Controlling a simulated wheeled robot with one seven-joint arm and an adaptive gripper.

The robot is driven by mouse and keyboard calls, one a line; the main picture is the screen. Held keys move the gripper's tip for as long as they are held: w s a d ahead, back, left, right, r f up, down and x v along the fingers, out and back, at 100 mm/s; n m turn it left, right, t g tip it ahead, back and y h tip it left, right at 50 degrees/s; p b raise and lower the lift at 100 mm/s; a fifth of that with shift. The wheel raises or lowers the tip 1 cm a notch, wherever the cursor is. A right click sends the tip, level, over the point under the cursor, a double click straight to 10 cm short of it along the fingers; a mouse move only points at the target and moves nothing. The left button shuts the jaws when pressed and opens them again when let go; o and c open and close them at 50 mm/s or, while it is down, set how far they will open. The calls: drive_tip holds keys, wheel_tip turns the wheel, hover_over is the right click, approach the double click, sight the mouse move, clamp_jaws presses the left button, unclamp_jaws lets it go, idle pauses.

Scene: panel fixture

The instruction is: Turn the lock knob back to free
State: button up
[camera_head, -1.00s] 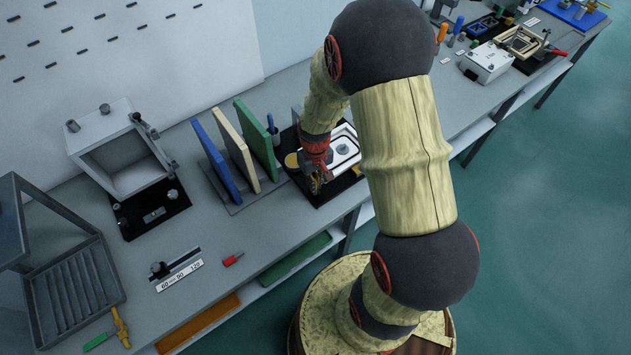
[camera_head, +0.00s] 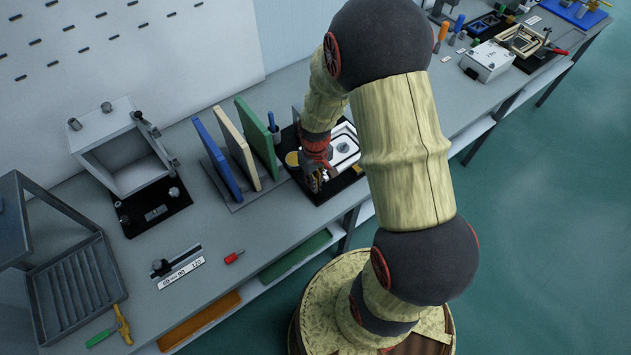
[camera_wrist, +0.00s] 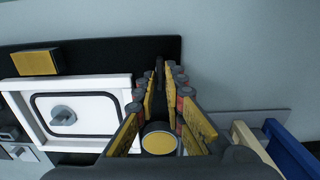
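The panel fixture has a black base (camera_wrist: 110,53) and a white-framed panel (camera_wrist: 125,88). A grey knob (camera_wrist: 63,115) sits on the panel, left in the wrist view. In the head view the panel (camera_head: 345,140) is partly behind my arm. My gripper (camera_wrist: 160,85) is beside the panel, to its right in the wrist view. Its yellow-padded fingers stand apart with a gap, and nothing is seen gripped. It is small in the head view (camera_head: 316,180). A round yellow disc (camera_wrist: 160,143) shows between the finger bases; I cannot tell its distance. The fingers are apart from the grey knob.
Upright blue (camera_head: 215,158), cream (camera_head: 237,145) and green (camera_head: 257,140) boards stand close beside the fixture. A yellow block (camera_wrist: 35,62) lies at the base's far-left corner in the wrist view. An open grey box (camera_head: 120,150) stands farther left.

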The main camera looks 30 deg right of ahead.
drive_tip(key=o, duration=0.3)
wheel_tip(320, 180, up, 12)
idle(0.7)
drive_tip(key=shift+s, duration=0.1)
idle(0.4)
drive_tip(key=s+a+r+t, duration=0.2)
drive_tip(key=s+a+r, duration=0.2)
drive_tip(key=r, duration=0.3)
drive_tip(key=s+a+r+t, duration=0.1)
drive_tip(key=s+a+r, duration=0.2)
drive_tip(key=r, duration=0.5)
drive_tip(key=s+a+r+t, duration=0.2)
drive_tip(key=s+a+r, duration=0.2)
drive_tip(key=s+r, duration=0.2)
drive_tip(key=shift+a+r+m+t, duration=0.3)
drive_tip(key=shift+r, duration=0.65)
